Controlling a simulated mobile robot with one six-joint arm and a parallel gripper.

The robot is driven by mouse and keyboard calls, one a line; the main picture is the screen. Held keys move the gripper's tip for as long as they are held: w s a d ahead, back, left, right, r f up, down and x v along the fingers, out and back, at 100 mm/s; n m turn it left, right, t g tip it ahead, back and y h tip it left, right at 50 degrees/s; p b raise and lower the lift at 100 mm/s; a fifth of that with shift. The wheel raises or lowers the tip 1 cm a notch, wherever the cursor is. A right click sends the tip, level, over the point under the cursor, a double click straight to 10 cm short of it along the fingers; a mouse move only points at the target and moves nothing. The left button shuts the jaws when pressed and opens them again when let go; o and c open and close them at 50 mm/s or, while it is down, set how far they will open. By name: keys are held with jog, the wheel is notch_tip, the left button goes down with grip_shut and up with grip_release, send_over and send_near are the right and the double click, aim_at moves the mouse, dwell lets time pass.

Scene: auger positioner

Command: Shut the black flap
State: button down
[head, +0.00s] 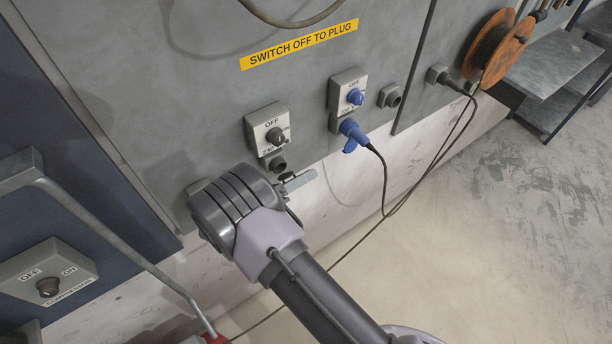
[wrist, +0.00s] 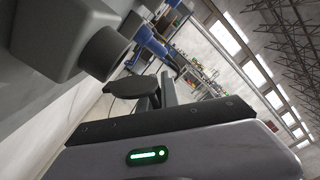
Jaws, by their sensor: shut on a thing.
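The black flap (wrist: 130,87) is a dark round disc in the wrist view, and it stands out from below the dark socket (wrist: 103,52), hinged open. My gripper (wrist: 160,94) is shut on the flap's edge. In the head view my gripper (head: 292,182) is just below and right of the socket (head: 278,164) under the left switch box (head: 270,130). Only a small dark piece of the flap (head: 286,175) shows there, and my wrist hides part of this area.
A second switch box (head: 348,90) has a blue plug (head: 352,134) with a black cable below it, close on the right. A cable reel (head: 495,48) hangs farther right. A bent metal handle (head: 110,240) and a compressor switch (head: 48,285) are at left.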

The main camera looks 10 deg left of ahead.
jog(key=shift+w+a+r+n+p, duration=0.2)
jog(key=shift+r+n+p, duration=0.15)
jog(key=shift+n, duration=0.75)
jog(key=shift+w+a+r+n+p, duration=0.15)
jog(key=shift+a+r+n+p, duration=0.25)
jog(key=shift+n, duration=0.7)
jog(key=shift+w+a+r+n+p, duration=0.15)
jog(key=shift+r+n, duration=0.35)
jog(key=shift+n, duration=0.6)
jog(key=c, duration=1.6)
grip_release()
